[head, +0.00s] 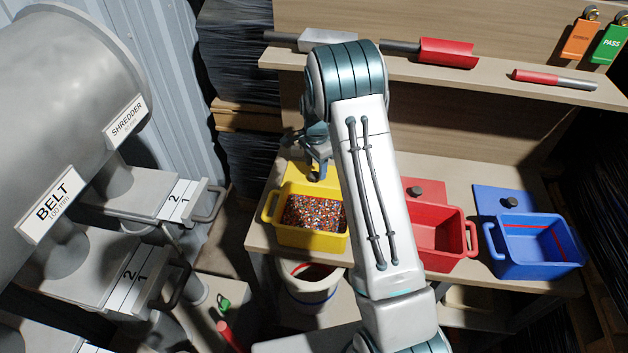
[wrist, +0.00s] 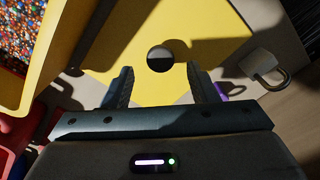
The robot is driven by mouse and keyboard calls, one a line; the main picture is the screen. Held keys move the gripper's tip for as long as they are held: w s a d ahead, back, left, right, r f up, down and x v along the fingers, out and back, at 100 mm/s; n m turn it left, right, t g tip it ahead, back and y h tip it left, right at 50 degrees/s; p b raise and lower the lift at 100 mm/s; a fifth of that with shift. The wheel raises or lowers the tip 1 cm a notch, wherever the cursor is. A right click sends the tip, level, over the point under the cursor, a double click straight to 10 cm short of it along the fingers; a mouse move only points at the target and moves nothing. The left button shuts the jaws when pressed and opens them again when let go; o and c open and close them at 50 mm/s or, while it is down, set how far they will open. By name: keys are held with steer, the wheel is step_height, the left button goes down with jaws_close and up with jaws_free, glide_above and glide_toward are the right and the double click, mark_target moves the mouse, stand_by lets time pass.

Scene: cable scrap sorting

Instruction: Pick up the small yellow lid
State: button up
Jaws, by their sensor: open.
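The small yellow lid (head: 298,173) lies flat on the bench behind the yellow bin (head: 312,235), partly hidden by my arm in the head view. In the wrist view the yellow lid (wrist: 205,35) fills the upper middle, with a round dark knob (wrist: 160,58) on it. My gripper (wrist: 160,86) is open and empty. Its two fingers are apart, one to each side of the knob in the picture, with the knob just beyond the fingertips. In the head view my gripper (head: 318,172) is low over the lid.
The yellow bin, full of coloured granules (wrist: 22,40), stands close beside the lid. A padlock (wrist: 262,65) lies on the other side. A red bin (head: 440,245) and a blue bin (head: 535,248) stand further right. A shelf (head: 480,82) with scoops runs behind.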

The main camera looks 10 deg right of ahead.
mark_target(314, 174)
steer(key=shift+a+f+p, duration=0.2)
steer(key=shift+f+p, duration=0.15)
steer(key=shift+f, duration=1.4)
steer(key=c, duration=1)
steer(key=shift+r, duration=0.1)
